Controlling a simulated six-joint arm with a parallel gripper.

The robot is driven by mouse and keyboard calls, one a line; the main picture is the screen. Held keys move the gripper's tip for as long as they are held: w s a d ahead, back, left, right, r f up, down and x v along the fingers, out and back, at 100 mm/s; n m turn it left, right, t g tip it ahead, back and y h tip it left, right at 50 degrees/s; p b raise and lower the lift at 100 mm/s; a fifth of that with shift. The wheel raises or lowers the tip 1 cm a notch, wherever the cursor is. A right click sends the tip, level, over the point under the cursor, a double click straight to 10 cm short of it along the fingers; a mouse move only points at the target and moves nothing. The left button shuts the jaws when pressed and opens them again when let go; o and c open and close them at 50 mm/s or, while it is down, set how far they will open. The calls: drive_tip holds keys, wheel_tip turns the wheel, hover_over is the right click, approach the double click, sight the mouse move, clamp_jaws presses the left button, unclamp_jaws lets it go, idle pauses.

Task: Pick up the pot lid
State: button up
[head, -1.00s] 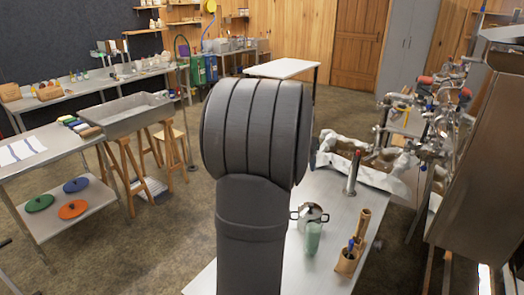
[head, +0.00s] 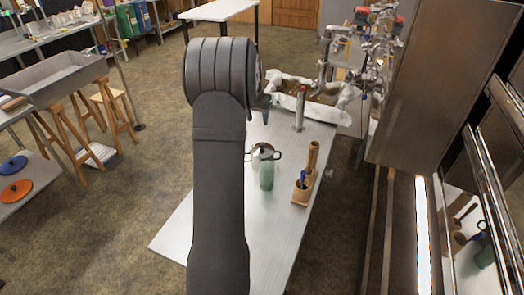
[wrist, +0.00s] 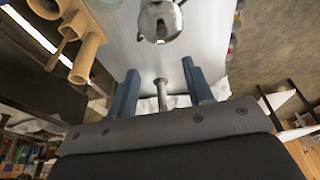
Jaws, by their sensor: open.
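A small steel pot (head: 255,158) with two side handles stands on the pale worktable. Its round steel lid (head: 264,150) appears to sit on top, with a small knob. The lid also shows at the top of the wrist view (wrist: 160,18), partly cut off. My gripper (wrist: 160,72) is open and empty, its two blue-grey fingers apart. It is well away from the lid, toward the far end of the table. In the head view my arm hides most of it, and a dark fingertip shows past the link.
A green cup (head: 267,176) stands close in front of the pot. A wooden holder (head: 303,190) with utensils is to the right. A steel cylinder with a red top (head: 300,108) stands farther back. The near worktable (head: 276,232) is clear.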

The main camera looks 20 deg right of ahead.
hover_over(262, 144)
drive_tip(key=s+a, duration=0.1)
drive_tip(key=s, duration=0.1)
drive_tip(key=f, duration=1.1)
drive_tip(key=shift+w+a+f, duration=0.1)
drive_tip(key=shift+w+f, duration=0.05)
drive_tip(key=shift+w, duration=0.1)
drive_tip(key=shift+w+x, duration=0.1)
drive_tip(key=shift+x, duration=1.25)
drive_tip(key=shift+w+x, duration=0.15)
drive_tip(key=shift+x, duration=1.15)
clamp_jaws()
